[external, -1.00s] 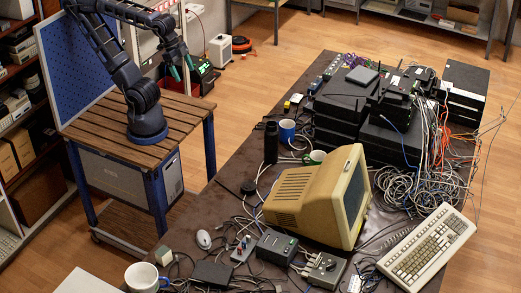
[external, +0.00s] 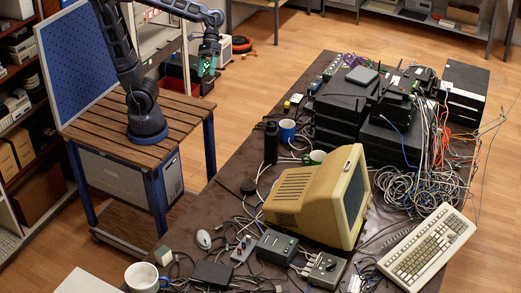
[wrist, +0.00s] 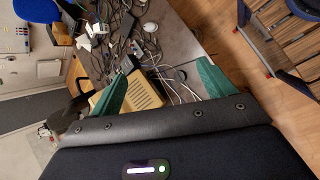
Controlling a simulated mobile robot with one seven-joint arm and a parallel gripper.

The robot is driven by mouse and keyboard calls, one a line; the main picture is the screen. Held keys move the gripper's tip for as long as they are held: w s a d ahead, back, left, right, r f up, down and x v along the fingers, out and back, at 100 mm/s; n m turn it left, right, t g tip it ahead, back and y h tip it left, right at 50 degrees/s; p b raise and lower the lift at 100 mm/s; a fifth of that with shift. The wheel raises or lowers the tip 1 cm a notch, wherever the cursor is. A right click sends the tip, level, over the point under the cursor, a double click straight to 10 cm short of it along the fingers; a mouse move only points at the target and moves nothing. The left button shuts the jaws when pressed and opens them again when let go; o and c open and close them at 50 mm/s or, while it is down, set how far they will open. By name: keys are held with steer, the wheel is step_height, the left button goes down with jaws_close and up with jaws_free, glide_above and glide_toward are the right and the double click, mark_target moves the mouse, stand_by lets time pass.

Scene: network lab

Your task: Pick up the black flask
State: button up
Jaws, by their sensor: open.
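The black flask (external: 271,142) stands upright on the dark table in the external view, left of the stacked black network boxes and beside a blue mug (external: 287,130). My gripper (external: 207,67) is up and to the left of the flask, clear of the table, with its teal fingers pointing down. In the wrist view my gripper (wrist: 163,68) has its two fingers wide apart with nothing held between them. I cannot make out the flask for certain in the wrist view.
A beige monitor (external: 322,195) stands right of and nearer than the flask, with loose cables around it. A small black round thing (external: 248,187) lies on the table (external: 225,190). Stacked network boxes (external: 342,120) stand right of the flask. The table's left edge strip is mostly clear.

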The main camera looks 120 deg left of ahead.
steer(key=w+a+n+t+h, duration=0.3)
steer(key=w+a+n+t, duration=0.3)
steer(key=a, duration=0.6)
steer(key=w+a+n+t+h, duration=0.3)
steer(key=w+a+n+t, duration=0.1)
steer(key=w+a+n, duration=0.6)
steer(key=m, duration=0.1)
glide_toward(273, 143)
steer(key=shift+f+x, duration=0.15)
steer(key=shift+x, duration=1.35)
steer(key=shift+f+x, duration=0.15)
steer(key=shift+x, duration=1.35)
steer(key=shift+f+x, duration=0.15)
steer(key=shift+x, duration=1.3)
steer(key=c, duration=1.5)
steer(key=shift+r, duration=0.2)
